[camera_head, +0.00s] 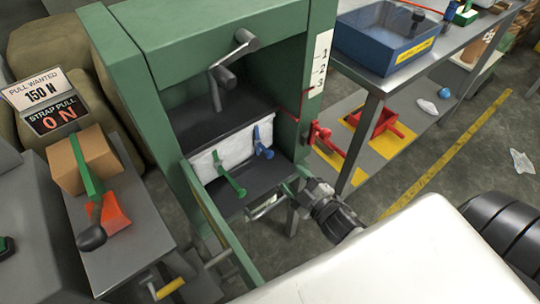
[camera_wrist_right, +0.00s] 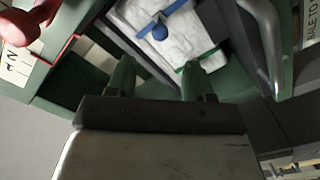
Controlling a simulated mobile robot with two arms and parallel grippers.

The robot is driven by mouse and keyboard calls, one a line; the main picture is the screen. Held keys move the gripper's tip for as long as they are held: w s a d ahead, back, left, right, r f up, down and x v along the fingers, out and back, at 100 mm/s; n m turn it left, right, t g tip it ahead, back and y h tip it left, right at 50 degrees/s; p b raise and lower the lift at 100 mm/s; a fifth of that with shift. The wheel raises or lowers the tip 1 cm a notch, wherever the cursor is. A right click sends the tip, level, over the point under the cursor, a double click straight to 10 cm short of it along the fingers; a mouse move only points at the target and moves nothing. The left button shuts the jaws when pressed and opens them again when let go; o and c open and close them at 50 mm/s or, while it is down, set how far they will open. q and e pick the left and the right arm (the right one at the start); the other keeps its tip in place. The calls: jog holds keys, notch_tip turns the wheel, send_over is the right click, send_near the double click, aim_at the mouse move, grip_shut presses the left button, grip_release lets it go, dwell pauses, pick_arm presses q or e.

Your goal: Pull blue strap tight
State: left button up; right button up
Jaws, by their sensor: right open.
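The blue strap (camera_head: 262,142) crosses the right part of a white bale (camera_head: 225,158) inside the green press (camera_head: 145,100). Its blue knob end (camera_wrist_right: 160,32) shows in the right wrist view, ahead of the fingers and apart from them. A green strap (camera_head: 230,178) crosses the bale further left. My right gripper (camera_head: 303,186) is at the press's lower right front corner, below and right of the blue strap. In the wrist view its two fingers (camera_wrist_right: 157,78) are spread with nothing between them. My left gripper is not in view.
Signs read pull wanted 150 N and strap pull (camera_head: 54,114) 0 N. A red handle (camera_head: 320,134) juts from the press's right side, close above my right gripper. The swung-out green door (camera_head: 222,232) stands at front left. A blue bin (camera_head: 385,45) sits on the right bench.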

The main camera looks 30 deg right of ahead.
aim_at(271, 156)
jog(key=w, duration=0.3)
jog(key=w+a, duration=0.1)
jog(key=w, duration=0.3)
jog(key=w+a, duration=0.1)
jog(key=w, duration=0.2)
jog(key=shift+w, duration=0.2)
